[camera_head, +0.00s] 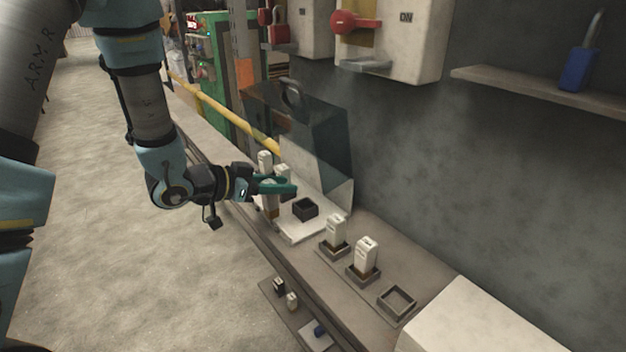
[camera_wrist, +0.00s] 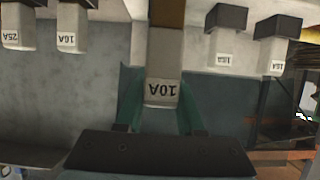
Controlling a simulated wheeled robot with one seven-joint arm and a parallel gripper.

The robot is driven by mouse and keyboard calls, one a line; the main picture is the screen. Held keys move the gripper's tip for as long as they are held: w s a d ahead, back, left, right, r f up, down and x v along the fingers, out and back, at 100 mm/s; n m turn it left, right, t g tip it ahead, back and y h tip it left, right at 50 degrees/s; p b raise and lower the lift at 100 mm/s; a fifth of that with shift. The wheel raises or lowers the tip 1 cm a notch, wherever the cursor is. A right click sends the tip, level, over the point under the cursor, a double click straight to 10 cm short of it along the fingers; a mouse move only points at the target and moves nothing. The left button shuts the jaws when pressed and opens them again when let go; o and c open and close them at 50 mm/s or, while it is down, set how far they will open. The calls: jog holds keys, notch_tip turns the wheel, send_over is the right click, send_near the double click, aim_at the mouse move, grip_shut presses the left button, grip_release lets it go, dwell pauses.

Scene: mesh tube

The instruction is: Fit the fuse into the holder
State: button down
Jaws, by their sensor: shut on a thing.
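My gripper (camera_head: 277,186) is shut on a white fuse (camera_head: 270,205) with a brown lower part, held upright beside the white base plate (camera_head: 300,233). In the wrist view, which looks upside down, the held fuse (camera_wrist: 163,93) reads 10A between my teal fingers (camera_wrist: 160,112). An empty dark holder (camera_head: 304,208) stands on the base plate, right of the held fuse and apart from it. Two white fuses, one at the back (camera_head: 265,160) and one nearer (camera_head: 283,170), stand behind my gripper, their bases partly hidden; the wrist view shows two fuses in dark holders (camera_wrist: 226,18).
A raised clear cover (camera_head: 310,130) stands behind the base plate. Two spare fuses (camera_head: 336,230) (camera_head: 367,252) stand in trays on the ledge, with an empty tray (camera_head: 397,302) nearer. A white box (camera_head: 480,318) fills the near right. A lower shelf (camera_head: 300,318) holds small items.

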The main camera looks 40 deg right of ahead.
jog(key=d, duration=0.2)
jog(key=d+p, duration=0.1)
jog(key=d, duration=0.2)
jog(key=d+p, duration=0.1)
jog(key=d, duration=0.2)
jog(key=shift+s+d, duration=0.2)
jog(key=shift+s, duration=0.05)
jog(key=shift+d+f+p, duration=0.2)
jog(key=shift+f+p, duration=0.2)
jog(key=shift+f, duration=0.2)
jog(key=shift+d+f+p, duration=0.2)
jog(key=shift+f+p, duration=0.2)
jog(key=shift+f, duration=0.75)
jog(key=shift+f, duration=0.15)
jog(key=c, duration=0.5)
grip_release()
